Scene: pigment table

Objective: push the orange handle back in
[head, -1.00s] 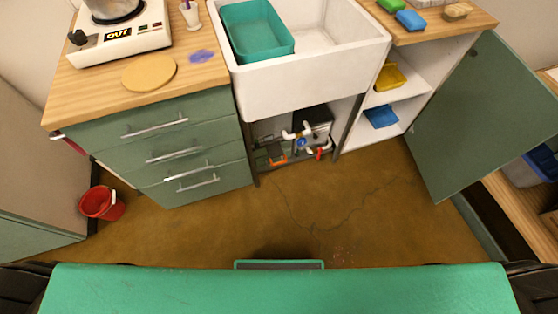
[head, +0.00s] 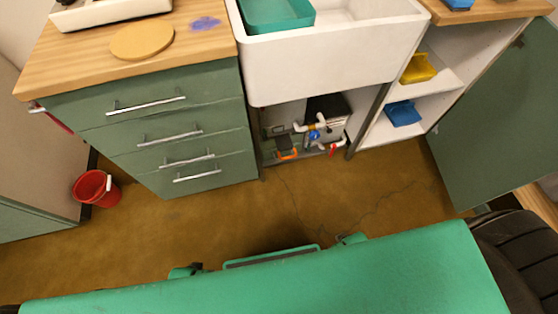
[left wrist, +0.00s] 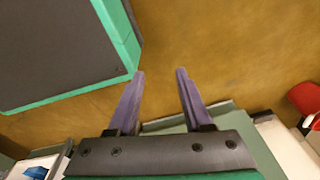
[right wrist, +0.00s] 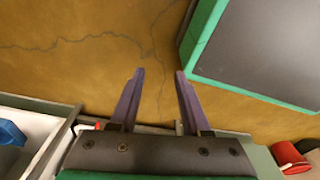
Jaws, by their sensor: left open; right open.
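The orange handle (head: 287,155) is small and low in the open space under the white sink, at the left of the pipework. Whether it sticks out is too small to tell. White pipes with a blue part and a red handle (head: 333,150) are to its right. My left gripper (left wrist: 160,72) is open and empty above the floor in the left wrist view. My right gripper (right wrist: 160,74) is open and empty above the floor in the right wrist view. Neither gripper's fingers can be made out in the head view, and both are well apart from the handle.
Green drawers (head: 165,140) stand left of the sink (head: 320,60). A green cabinet door (head: 492,115) hangs open at right, beside shelves with a yellow tray (head: 417,68) and a blue tray (head: 403,112). A red bucket (head: 95,187) stands at left. The floor (head: 300,215) before the sink is clear.

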